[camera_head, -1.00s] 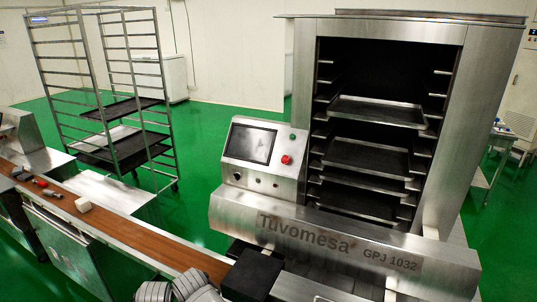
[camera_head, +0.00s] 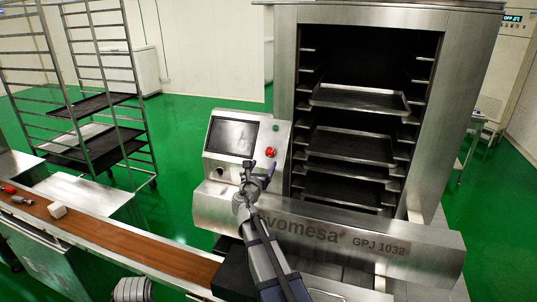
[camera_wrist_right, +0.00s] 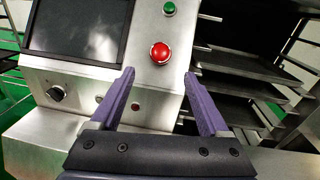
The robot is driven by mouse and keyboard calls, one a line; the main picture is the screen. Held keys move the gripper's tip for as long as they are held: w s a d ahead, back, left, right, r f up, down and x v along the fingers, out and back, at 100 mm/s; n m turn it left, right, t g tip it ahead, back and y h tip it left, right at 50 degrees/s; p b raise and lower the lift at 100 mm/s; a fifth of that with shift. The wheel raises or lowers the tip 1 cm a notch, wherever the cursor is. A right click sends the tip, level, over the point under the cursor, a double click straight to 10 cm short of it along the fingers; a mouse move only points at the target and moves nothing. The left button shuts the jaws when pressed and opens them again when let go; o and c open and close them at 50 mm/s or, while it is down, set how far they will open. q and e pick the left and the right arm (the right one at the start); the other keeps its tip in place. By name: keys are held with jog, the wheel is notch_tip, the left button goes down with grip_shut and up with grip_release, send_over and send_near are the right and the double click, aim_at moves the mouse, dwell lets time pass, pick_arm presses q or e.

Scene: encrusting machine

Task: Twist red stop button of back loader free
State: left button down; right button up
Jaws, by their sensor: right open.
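The red stop button (camera_head: 270,152) is on the slanted control panel (camera_head: 212,168) of the loader, right of its screen. It also shows in the right wrist view (camera_wrist_right: 160,52) as a round red cap in a light ring. My right gripper (camera_head: 261,168) is open in front of the panel, just below the button in the head view. In the right wrist view, its two purple fingers (camera_wrist_right: 160,75) stand apart and empty. The button appears between and just beyond their tips, with no visible contact. My left gripper is not in view.
A green button (camera_wrist_right: 169,8) sits above the red one, and a black knob (camera_wrist_right: 57,93) is below the screen (camera_head: 233,136). The loader's tray slots (camera_head: 350,145) open to the right. A conveyor (camera_head: 110,238) runs at lower left. A rack (camera_head: 85,100) stands behind it.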

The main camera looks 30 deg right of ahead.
aim_at(269, 152)
jog(key=shift+n+t, duration=0.3)
jog(key=shift+n, duration=0.4)
jog(key=x, duration=0.8)
jog(key=shift+w+d+r, duration=0.2)
jog(key=shift+d+r, duration=0.1)
jog(key=shift+c, duration=0.2)
grip_shut()
